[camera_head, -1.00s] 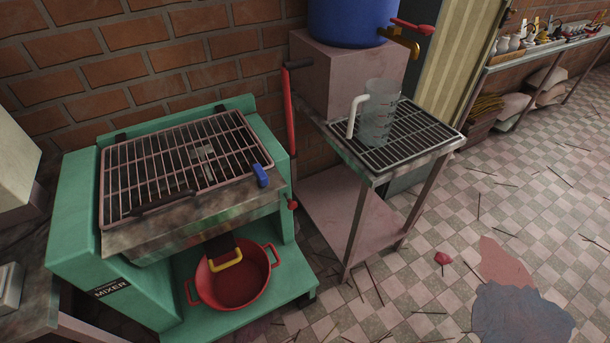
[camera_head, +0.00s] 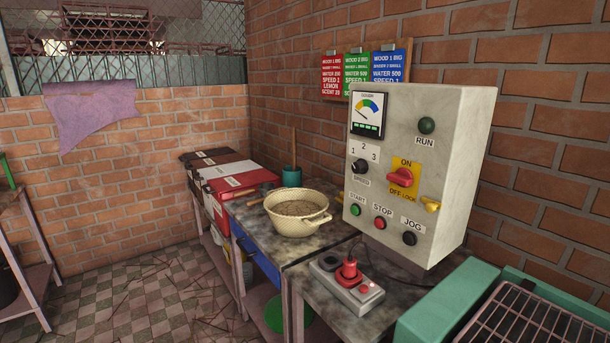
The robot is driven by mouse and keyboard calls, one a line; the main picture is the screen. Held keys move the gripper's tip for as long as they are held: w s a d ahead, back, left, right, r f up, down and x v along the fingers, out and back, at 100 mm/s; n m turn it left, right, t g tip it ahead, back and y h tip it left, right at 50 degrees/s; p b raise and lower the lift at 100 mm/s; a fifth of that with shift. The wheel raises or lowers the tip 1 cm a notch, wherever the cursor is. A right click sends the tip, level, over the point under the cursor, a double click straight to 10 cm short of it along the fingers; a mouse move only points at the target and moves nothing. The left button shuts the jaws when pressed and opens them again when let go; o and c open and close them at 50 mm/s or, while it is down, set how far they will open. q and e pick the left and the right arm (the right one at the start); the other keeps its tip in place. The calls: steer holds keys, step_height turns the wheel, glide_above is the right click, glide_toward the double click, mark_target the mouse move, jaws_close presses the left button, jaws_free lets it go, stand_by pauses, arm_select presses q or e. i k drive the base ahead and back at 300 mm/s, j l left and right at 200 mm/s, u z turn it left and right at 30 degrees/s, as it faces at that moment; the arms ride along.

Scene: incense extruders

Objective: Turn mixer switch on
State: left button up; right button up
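A grey control box (camera_head: 461,150) stands on the table at the right, against the brick wall. A red rotary switch (camera_head: 401,177) sits on its yellow plate between the words ON and OFF-LOCK; its exact setting is hard to tell. Below are a green START button (camera_head: 356,210), a red STOP button (camera_head: 379,223) and a black JOG button (camera_head: 409,238). A dark green RUN lamp (camera_head: 426,125) is near the top. The teal mixer (camera_head: 440,308) with its metal grate (camera_head: 525,325) shows at the bottom right. Neither gripper is in view.
A cream bowl (camera_head: 298,222) and lidded bins (camera_head: 236,178) are along the wall. Recipe cards (camera_head: 358,72) hang behind the box. The tiled floor (camera_head: 135,300) at the left is open.

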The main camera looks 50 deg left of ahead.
mark_target(403, 177)
steer(key=u, duration=1)
